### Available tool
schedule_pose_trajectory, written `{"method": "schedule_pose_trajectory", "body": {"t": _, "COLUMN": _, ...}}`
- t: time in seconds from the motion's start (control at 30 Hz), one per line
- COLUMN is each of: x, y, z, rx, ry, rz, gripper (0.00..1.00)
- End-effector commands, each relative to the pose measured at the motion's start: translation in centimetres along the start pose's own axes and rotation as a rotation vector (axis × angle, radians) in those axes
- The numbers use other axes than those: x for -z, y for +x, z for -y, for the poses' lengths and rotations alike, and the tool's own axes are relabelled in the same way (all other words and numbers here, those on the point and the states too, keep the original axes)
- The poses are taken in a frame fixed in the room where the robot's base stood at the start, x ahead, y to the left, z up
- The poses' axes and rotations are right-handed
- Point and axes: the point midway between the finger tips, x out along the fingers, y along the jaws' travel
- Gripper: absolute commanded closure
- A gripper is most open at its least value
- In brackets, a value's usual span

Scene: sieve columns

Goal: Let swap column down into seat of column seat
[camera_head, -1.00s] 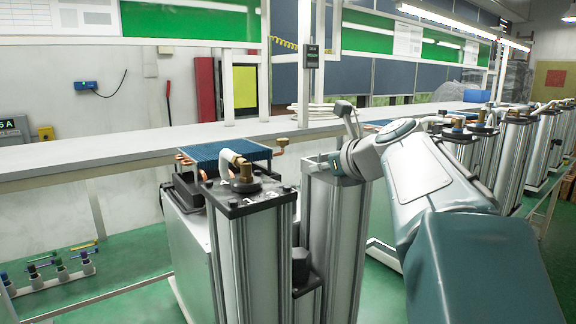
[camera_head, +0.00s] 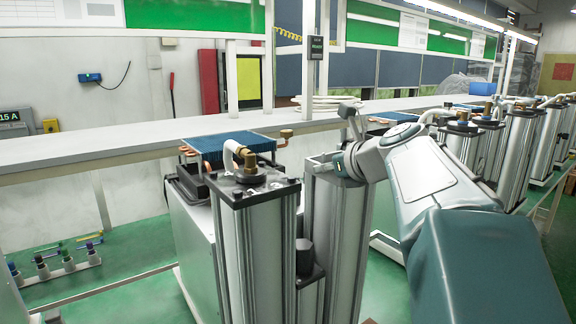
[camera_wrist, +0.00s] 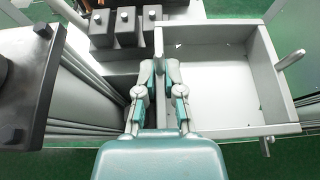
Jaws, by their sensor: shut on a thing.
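A tall grey column with an open box-like top, which I take as the swap column (camera_head: 338,240), stands upright right of a black-capped column (camera_head: 255,240). My gripper (camera_wrist: 160,68) is shut on the open column's rim wall, with a finger on each side. The wrist view looks down on the open top (camera_wrist: 220,85), which appears empty. In the head view my gripper (camera_head: 343,162) sits at the column's top right edge. The column's lower end is out of frame, so I cannot tell how it sits in the column seat, which I cannot make out.
The black-capped column's top plate (camera_wrist: 22,85) is close on the left. A small black block (camera_head: 305,262) sits between the columns. A blue finned cooler (camera_head: 228,143) is behind. A long grey bench (camera_head: 90,155) runs across the back; more columns (camera_head: 520,140) line the right.

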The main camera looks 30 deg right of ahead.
Motion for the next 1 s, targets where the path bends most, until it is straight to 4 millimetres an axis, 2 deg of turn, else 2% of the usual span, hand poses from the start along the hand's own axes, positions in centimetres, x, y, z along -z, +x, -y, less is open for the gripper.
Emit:
{"method": "schedule_pose_trajectory", "body": {"t": 0.5, "x": 0.6, "y": 0.2, "z": -0.1, "rx": 0.002, "ry": -0.003, "rz": 0.005, "gripper": 1.0}}
{"method": "schedule_pose_trajectory", "body": {"t": 0.57, "x": 0.6, "y": 0.2, "z": -0.1, "rx": 0.002, "ry": -0.003, "rz": 0.005, "gripper": 0.71}}
{"method": "schedule_pose_trajectory", "body": {"t": 0.6, "x": 0.7, "y": 0.2, "z": -0.1, "rx": 0.002, "ry": -0.003, "rz": 0.005, "gripper": 0.53}}
{"method": "schedule_pose_trajectory", "body": {"t": 0.63, "x": 0.7, "y": 0.2, "z": -0.1, "rx": 0.002, "ry": -0.003, "rz": 0.004, "gripper": 0.49}}
{"method": "schedule_pose_trajectory", "body": {"t": 1.0, "x": 1.0, "y": 0.3, "z": 0.0, "rx": -0.001, "ry": 0.003, "rz": -0.002, "gripper": 0.49}}
